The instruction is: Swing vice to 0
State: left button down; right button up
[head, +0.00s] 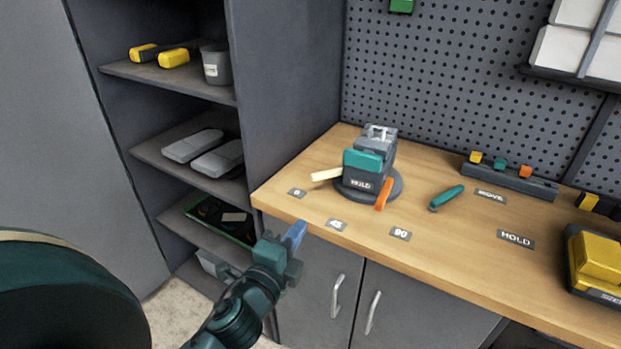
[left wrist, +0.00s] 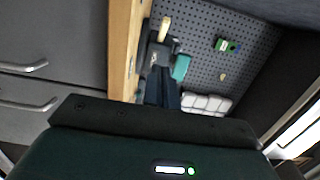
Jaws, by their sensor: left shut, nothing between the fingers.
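The vice (head: 378,148) is grey with a teal block above a "HOLD" label. It stands on a round grey base (head: 396,190) on the wooden bench. A cream bar (head: 326,175) sticks out to its left and an orange piece (head: 384,194) at its front. Plates marked 0 (head: 297,193), 45 (head: 336,224) and 90 (head: 400,234) lie around it. My left gripper (head: 297,233) is shut and empty, in front of the bench's front edge, apart from the vice. The left wrist view shows the cream bar (left wrist: 165,27) beyond the fingers (left wrist: 161,92). My right gripper is out of view.
A teal tool (head: 447,197) and another plate marked HOLD (head: 515,239) lie right of the vice. A rack with coloured blocks (head: 508,179) stands at the back. A yellow case (head: 597,260) is at the right. Shelves (head: 185,155) stand left; pegboard rises behind.

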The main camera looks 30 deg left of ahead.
pick_arm(q)
jog(key=w, duration=0.3)
jog(key=w+p, duration=0.1)
jog(key=w, duration=0.5)
jog(key=shift+w+a+p, duration=0.3)
jog(key=shift+w+a, duration=0.8)
jog(key=shift+a, duration=0.25)
jog(key=shift+w+a, duration=0.4)
jog(key=shift+a, duration=0.1)
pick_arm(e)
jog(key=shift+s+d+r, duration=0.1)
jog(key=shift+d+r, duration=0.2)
